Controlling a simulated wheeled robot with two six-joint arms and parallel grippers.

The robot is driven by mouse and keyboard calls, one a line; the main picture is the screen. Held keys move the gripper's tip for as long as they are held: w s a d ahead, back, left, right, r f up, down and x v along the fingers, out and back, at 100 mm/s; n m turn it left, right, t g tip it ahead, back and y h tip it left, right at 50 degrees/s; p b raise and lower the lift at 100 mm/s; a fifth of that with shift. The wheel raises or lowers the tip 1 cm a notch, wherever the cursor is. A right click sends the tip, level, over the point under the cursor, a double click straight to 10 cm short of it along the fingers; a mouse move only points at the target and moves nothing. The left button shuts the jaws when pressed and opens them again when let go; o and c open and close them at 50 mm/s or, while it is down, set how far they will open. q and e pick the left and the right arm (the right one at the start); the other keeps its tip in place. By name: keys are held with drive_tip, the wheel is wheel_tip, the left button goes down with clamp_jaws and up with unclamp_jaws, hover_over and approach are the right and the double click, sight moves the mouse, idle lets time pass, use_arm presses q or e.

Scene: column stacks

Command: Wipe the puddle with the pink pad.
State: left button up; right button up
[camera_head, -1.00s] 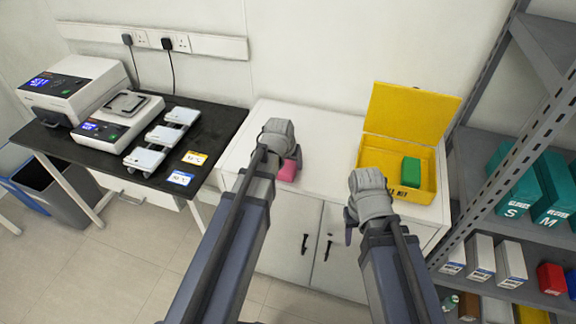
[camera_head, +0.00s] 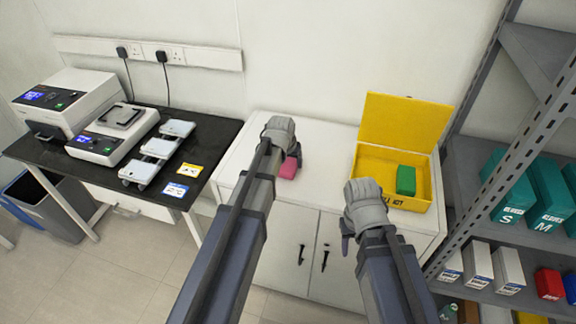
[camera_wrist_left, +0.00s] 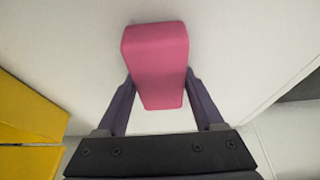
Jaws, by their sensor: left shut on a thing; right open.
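The pink pad (camera_head: 289,168) is at the left part of the white cabinet top, partly hidden by my left gripper (camera_head: 291,156). In the left wrist view the pink pad (camera_wrist_left: 157,65) sits between the two fingers of my left gripper (camera_wrist_left: 160,95), which is shut on it. I cannot tell whether the pad touches the cabinet top. My right gripper (camera_head: 348,232) is open and empty, in front of the yellow box. No puddle can be made out in either view; my left arm and gripper hide part of the cabinet top.
An open yellow box (camera_head: 421,203) with a green block (camera_head: 406,180) stands on the right of the white cabinet (camera_head: 325,140). A black table (camera_head: 205,150) with lab devices is at the left. A grey shelf rack (camera_head: 525,130) is at the right. The top's middle is clear.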

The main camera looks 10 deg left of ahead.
sight(286, 168)
use_arm(q)
drive_tip(key=shift+w+r, duration=0.1)
drive_tip(key=shift+w, duration=0.2)
drive_tip(key=shift+s+f, duration=0.15)
drive_tip(key=shift+s, duration=0.95)
drive_tip(key=shift+s+f, duration=0.1)
drive_tip(key=shift+s, duration=1)
drive_tip(key=shift+s+a+r, duration=0.1)
drive_tip(key=shift+s+a, duration=0.05)
drive_tip(key=shift+s, duration=1.9)
drive_tip(key=shift+w+r, duration=0.1)
drive_tip(key=shift+w+r+p, duration=0.1)
drive_tip(key=shift+r+p, duration=0.45)
drive_tip(key=shift+p, duration=0.1)
wheel_tip(286, 168, up, 5)
drive_tip(key=p, duration=0.5)
